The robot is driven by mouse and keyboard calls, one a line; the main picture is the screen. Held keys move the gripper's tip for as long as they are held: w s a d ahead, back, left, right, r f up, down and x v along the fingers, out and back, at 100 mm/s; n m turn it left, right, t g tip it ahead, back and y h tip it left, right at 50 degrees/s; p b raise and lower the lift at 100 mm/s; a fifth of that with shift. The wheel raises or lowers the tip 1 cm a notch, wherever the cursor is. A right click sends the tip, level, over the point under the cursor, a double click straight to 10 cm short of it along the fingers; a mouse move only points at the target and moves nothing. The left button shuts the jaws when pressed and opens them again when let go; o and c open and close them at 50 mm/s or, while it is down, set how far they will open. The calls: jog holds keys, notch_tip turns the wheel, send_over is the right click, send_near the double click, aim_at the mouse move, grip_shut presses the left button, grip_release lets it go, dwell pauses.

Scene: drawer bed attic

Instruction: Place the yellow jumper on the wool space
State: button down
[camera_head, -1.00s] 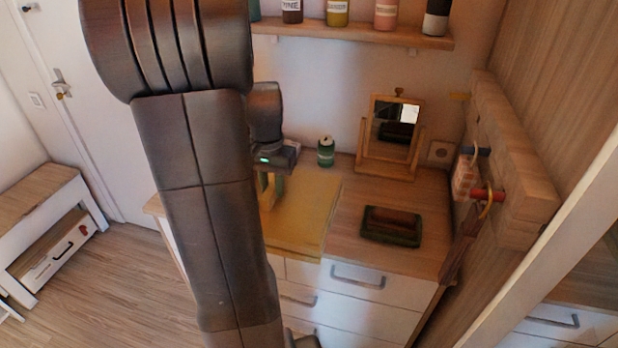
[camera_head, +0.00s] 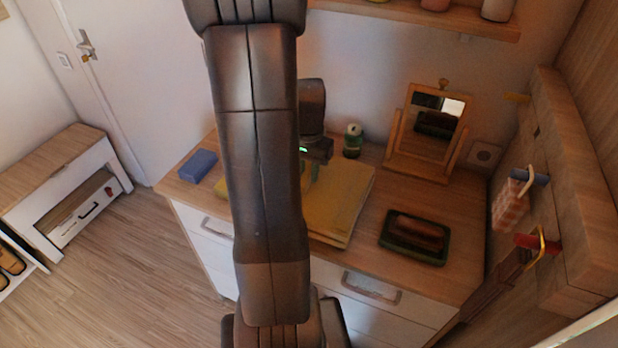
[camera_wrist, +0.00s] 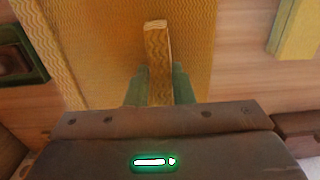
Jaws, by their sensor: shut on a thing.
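The yellow jumper (camera_head: 345,205) is a flat, folded yellow piece at the dresser top, partly hidden behind my arm in the head view. In the wrist view the jumper (camera_wrist: 90,50) shows a wavy knit pattern. My gripper (camera_wrist: 159,85) has green fingers shut on a narrow, upright yellow-tan strip that appears to be part of the jumper. In the head view my gripper (camera_head: 312,170) is over the jumper, mostly hidden by my arm. I cannot tell whether the jumper is clear of the dresser top. No space marked for wool can be made out.
On the dresser (camera_head: 455,275) are a dark green tray (camera_head: 385,235) with a brown item, a wooden mirror (camera_head: 390,150), a green can (camera_head: 352,142) and a blue block (camera_head: 198,165). Another yellow piece (camera_wrist: 295,30) lies apart. A wall rack (camera_head: 550,150) stands right; a low bench (camera_head: 60,165) left.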

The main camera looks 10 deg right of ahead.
jog(key=shift+f, duration=1.4)
jog(key=shift+f, duration=0.2)
jog(key=c, duration=1.3)
grip_release()
jog(key=shift+o, duration=0.2)
